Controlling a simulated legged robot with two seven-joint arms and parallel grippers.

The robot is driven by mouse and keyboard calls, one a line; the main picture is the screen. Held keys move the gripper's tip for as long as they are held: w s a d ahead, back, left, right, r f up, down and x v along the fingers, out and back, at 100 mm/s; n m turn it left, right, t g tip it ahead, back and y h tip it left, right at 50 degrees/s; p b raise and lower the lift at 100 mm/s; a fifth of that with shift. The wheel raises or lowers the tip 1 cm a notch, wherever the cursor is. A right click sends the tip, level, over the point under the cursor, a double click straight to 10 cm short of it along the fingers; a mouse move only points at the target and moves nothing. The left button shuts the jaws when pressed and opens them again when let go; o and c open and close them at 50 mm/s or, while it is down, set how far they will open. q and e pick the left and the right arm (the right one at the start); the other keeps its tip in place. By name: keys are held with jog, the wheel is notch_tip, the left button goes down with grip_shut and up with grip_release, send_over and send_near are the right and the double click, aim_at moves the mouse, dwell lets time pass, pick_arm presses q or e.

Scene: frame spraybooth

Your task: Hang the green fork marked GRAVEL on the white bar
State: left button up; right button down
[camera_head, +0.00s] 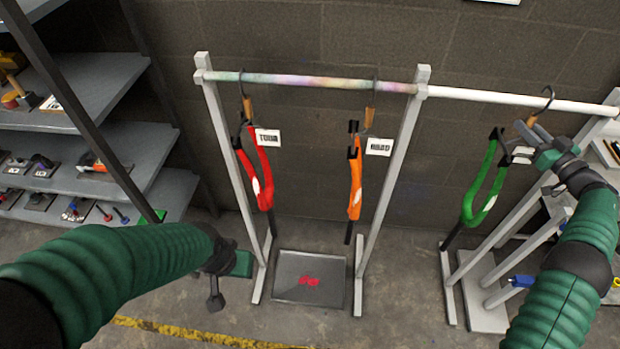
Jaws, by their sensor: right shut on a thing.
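The green fork (472,205) hangs down at the right, below the white bar (480,96). Its white tag (523,155) is partly covered and I cannot read it. My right gripper (541,146) is shut on the fork's hanger (537,117), near its wooden part. The hanger's dark hook overlaps the white bar in the picture, its curved top above it. I cannot tell whether the hook rests on the bar or is in front of it. My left gripper (216,288) points down at the lower left, away from the fork; its jaw opening is unclear.
A red fork (263,180) and an orange fork (355,185) hang from the multicoloured bar (310,82). A grey tray (300,290) with red marks lies below. Shelves with tools stand at the left; a rack stands at the right. The white bar's left part is clear.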

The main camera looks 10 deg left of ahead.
jog(key=shift+a+f, duration=0.1)
jog(key=shift+f, duration=0.1)
jog(key=shift+f+b, duration=0.5)
jog(key=shift+f, duration=0.05)
jog(key=shift+r, duration=0.1)
dwell(0.6)
jog(key=shift+f, duration=0.35)
dwell(2.0)
